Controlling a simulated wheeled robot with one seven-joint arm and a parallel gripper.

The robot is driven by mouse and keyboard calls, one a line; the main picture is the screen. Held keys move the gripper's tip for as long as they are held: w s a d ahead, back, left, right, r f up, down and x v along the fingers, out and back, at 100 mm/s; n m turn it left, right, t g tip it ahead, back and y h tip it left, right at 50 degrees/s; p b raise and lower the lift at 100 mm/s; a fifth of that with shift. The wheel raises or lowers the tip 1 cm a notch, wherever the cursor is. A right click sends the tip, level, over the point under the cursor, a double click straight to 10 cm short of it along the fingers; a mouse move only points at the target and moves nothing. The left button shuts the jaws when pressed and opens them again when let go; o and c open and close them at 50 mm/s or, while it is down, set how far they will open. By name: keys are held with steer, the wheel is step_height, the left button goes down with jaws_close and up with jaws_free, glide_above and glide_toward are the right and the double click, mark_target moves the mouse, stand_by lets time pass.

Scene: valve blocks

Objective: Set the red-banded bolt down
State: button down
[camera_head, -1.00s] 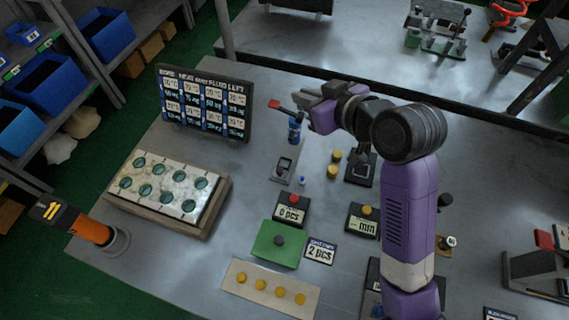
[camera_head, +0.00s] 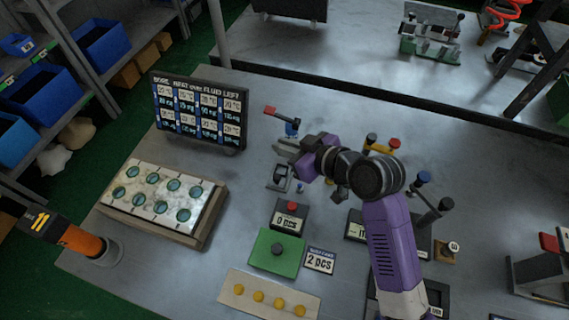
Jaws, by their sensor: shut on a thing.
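My gripper (camera_head: 296,157) is over the back middle of the bench, pointing left, just behind a small grey stand (camera_head: 279,178). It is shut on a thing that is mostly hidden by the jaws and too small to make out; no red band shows. A small blue-topped piece (camera_head: 300,187) stands on the bench just in front of the gripper. A blue fixture with a red lever (camera_head: 285,118) is right behind the gripper and partly covered by it.
A block with several round bores (camera_head: 160,192) lies at left, before an upright display board (camera_head: 200,108).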

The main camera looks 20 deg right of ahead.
step_height(320, 180, down, 8)
steer(key=shift+f, duration=0.1)
stand_by(0.4)
steer(key=shift+f, duration=0.15)
steer(key=shift+f, duration=0.1)
steer(key=c, duration=1.8)
jaws_free()
steer(key=shift+r, duration=0.25)
steer(key=b+v, duration=0.1)
steer(key=v, duration=1.1)
